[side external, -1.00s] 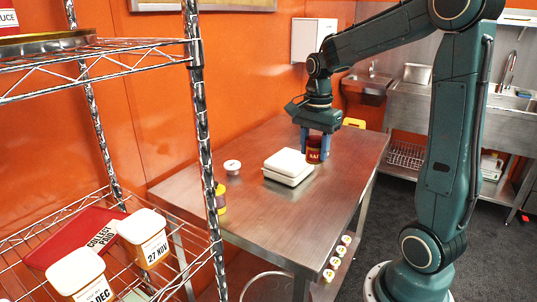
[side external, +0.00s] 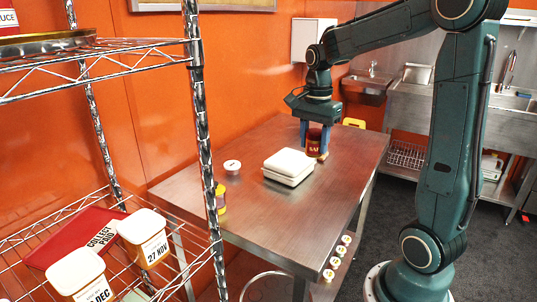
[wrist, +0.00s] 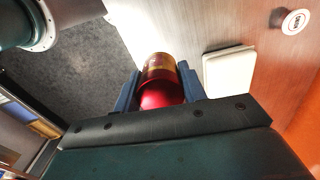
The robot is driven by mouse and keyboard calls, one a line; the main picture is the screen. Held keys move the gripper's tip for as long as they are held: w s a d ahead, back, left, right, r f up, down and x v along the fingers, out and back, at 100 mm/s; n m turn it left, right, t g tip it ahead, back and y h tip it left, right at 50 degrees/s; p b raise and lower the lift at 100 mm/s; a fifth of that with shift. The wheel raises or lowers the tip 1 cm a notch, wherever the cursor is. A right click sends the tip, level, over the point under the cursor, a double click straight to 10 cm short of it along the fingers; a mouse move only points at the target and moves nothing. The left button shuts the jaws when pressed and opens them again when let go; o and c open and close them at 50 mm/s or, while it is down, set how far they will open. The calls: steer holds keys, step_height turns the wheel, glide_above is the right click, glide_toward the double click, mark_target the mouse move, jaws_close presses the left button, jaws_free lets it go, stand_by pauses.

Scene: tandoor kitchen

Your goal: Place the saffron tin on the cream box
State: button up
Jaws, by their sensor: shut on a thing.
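The saffron tin (side external: 314,140) is dark red with a partly readable "SAF" label. My gripper (side external: 314,145) points down and is shut on it, holding it roughly upright between blue fingers. In the wrist view the red tin (wrist: 162,92) lies between the fingers (wrist: 160,90), with a gold part at its far end. The cream box (side external: 289,166) is low, with a pale flat top, on the steel table left of and nearer than the tin. The box (wrist: 229,76) is also beside the tin in the wrist view. The tin and box are apart, and the box top is bare.
The steel table (side external: 270,215) is mostly clear. A yellow-banded jar (side external: 221,198) is partly behind the wire shelf post (side external: 204,130). A small tan thing (side external: 322,157) shows below the gripper; I cannot tell what it is.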

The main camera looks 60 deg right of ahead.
steer(key=w+d+r+n, duration=0.1)
steer(key=w+d+r, duration=0.4)
steer(key=w+d, duration=0.35)
steer(key=r+n, duration=0.2)
glide_above(289, 158)
steer(key=shift+f, duration=0.15)
stand_by(0.4)
steer(key=shift+f, duration=0.1)
step_height(289, 158, down, 16)
steer(key=shift+r, duration=0.25)
stand_by(0.4)
steer(key=shift+f, duration=0.1)
steer(key=shift+f, duration=2.05)
steer(key=shift+f, duration=0.1)
